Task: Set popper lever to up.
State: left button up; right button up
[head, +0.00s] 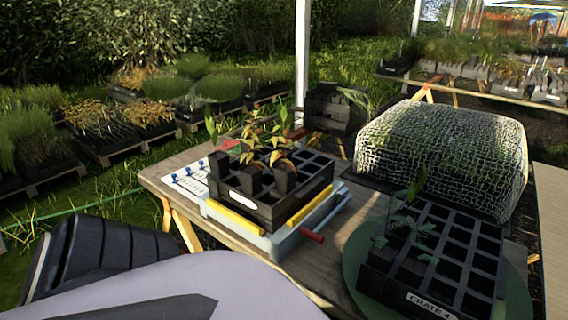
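The popper (268,241) is a pale blue-grey base with yellow edge strips on the wooden table. A black cell crate (292,205) with several seedlings in tall black pots sits on top of it. A red-gripped lever (312,236) sticks out low at the popper's front right side, lying roughly level. Neither of my grippers shows in the head view. A black ribbed arm part of mine is at the lower left, and a pale part of my body fills the bottom edge.
A second black crate labelled "CRATE 4" (428,304) stands on a green round mat (350,262) at the front right. A mesh-covered mound (440,150) is behind it. A white sheet with blue pegs (187,180) lies left of the popper.

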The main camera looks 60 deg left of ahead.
aim_at(314, 235)
jog(key=u, duration=1.7)
jog(key=k+j+u, duration=0.2)
jog(key=u, duration=0.25)
